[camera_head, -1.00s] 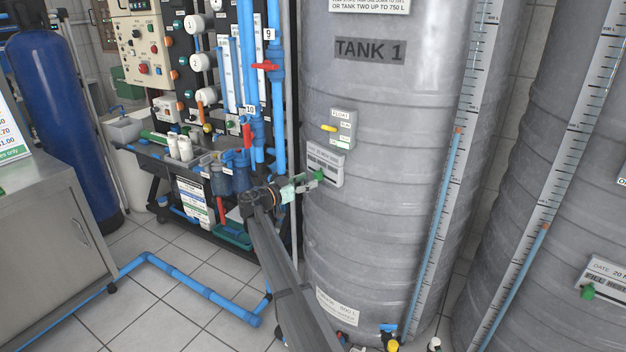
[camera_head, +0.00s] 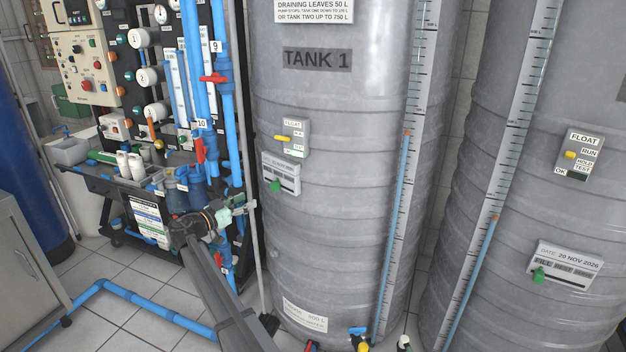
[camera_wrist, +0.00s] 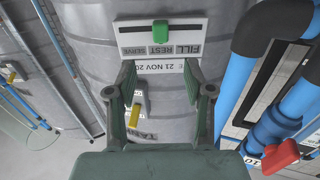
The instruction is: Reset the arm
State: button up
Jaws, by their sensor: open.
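My gripper (camera_head: 226,216) is in the head view at the end of my arm, left of the grey tank marked TANK 1 (camera_head: 330,190). In the wrist view its two fingers (camera_wrist: 160,105) stand apart with nothing held between them. A label plate with a green slider (camera_wrist: 160,33) marked FILL, REST and SERVE shows beyond the fingertips, upside down in that view. The same plate is on the tank in the head view, with its green knob (camera_head: 275,186). My gripper is apart from it, lower and to the left.
The rack with blue pipes (camera_head: 222,120), red valve handles and gauges stands close behind my gripper. A second grey tank (camera_head: 500,180) is at the right. A blue floor pipe (camera_head: 130,293) runs across the tiles. A steel cabinet (camera_head: 25,250) is at the left.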

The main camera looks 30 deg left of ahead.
jog(key=d+f+n+g, duration=0.85)
jog(key=d+f, duration=1.25)
jog(key=f, duration=0.4)
jog(key=s+d+f+g+h+p, duration=0.1)
jog(key=s+d+f+g, duration=0.1)
jog(key=d+f, duration=0.6)
jog(key=s+d+f+n+g+p, duration=0.1)
jog(key=s+d+f+g, duration=0.15)
jog(key=d, duration=0.85)
jog(key=s+d+f+g+h+p, duration=0.1)
jog(key=d+f, duration=0.6)
jog(key=d, duration=0.3)
jog(key=s+d+f+m+g+y+p, duration=0.1)
jog(key=s+d+f+g, duration=0.2)
jog(key=s+d, duration=0.45)
jog(key=s+d+f+m+g, duration=0.15)
jog(key=s+d, duration=0.25)
jog(key=d, duration=0.7)
jog(key=s+d+m+g+y+p, duration=0.2)
jog(key=s+d+m+g, duration=0.3)
jog(key=s+d, duration=1.2)
jog(key=s+g+y, duration=0.1)
jog(key=s, duration=0.3)
jog(key=shift+s+d+f+y+p, duration=0.15)
jog(key=shift+s+d+y+p, duration=0.15)
jog(key=shift+d, duration=0.1)
